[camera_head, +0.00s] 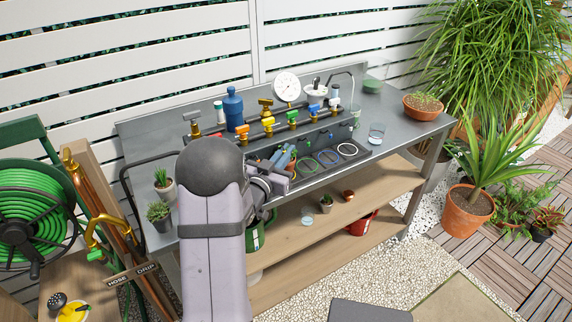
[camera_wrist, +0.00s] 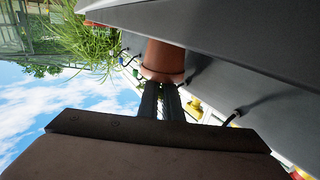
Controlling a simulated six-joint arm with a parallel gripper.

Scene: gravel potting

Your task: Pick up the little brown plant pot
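A brown terracotta pot (camera_wrist: 163,58) shows in the wrist view, which is roughly upside down. Its wide rim faces my fingertips. My gripper (camera_wrist: 160,88) has two dark fingers close side by side, with a narrow gap between them. Their tips overlap the rim in the picture; I cannot tell whether they touch or hold it. A small brown pot (camera_head: 348,195) stands on the lower wooden shelf in the head view, right of a small potted plant (camera_head: 326,202).
The grey bench (camera_head: 400,125) carries valves, a gauge (camera_head: 287,87), a blue bottle (camera_head: 233,108) and a wide planter (camera_head: 424,107). Two small potted plants (camera_head: 164,184) stand at its left end. A glass (camera_head: 307,214) and red bucket (camera_head: 360,222) are below. The shelf's right part is clear.

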